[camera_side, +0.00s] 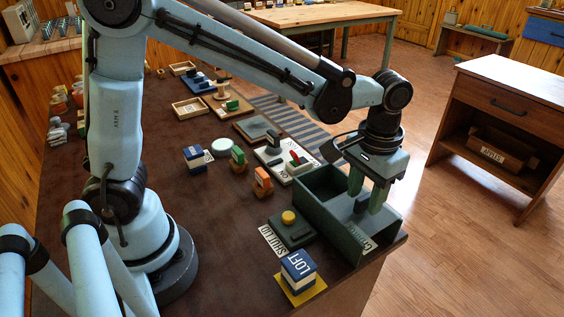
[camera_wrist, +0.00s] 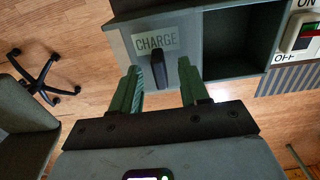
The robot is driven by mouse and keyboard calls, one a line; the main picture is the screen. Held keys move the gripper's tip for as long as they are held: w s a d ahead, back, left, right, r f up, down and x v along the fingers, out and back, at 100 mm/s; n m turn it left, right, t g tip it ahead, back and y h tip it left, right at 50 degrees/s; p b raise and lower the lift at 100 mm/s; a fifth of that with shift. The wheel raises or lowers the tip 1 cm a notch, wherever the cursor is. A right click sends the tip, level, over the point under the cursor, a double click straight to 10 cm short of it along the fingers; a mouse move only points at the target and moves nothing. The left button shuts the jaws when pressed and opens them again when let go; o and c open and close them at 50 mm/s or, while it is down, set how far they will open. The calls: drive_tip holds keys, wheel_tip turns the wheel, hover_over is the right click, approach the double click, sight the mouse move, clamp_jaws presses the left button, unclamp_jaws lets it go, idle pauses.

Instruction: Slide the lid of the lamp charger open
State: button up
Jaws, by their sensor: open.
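The lamp charger is a dark green box (camera_side: 318,218) at the table's near right corner; it also shows in the wrist view (camera_wrist: 221,71). Its grey lid (camera_wrist: 122,45) bears a CHARGE label (camera_wrist: 156,40) and an upright black handle (camera_wrist: 160,71). The lid covers one part of the box, and a dark open cavity (camera_wrist: 240,38) shows beside it. My gripper (camera_side: 367,192) is over the box, pointing down. In the wrist view my gripper (camera_wrist: 160,72) is open, its green fingers on either side of the handle with gaps. I see no contact.
A switch board marked ON and OFF (camera_wrist: 301,38) stands close beside the box. Several small blocks and trays fill the table behind. The table edge is close.

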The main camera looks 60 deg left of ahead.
drive_tip(key=shift+r, duration=2.45)
drive_tip(key=shift+s+a+r, duration=0.1)
drive_tip(key=shift+a, duration=0.15)
drive_tip(key=s+a+t, duration=0.7)
drive_tip(key=s+a, duration=0.1)
drive_tip(key=a, duration=0.5)
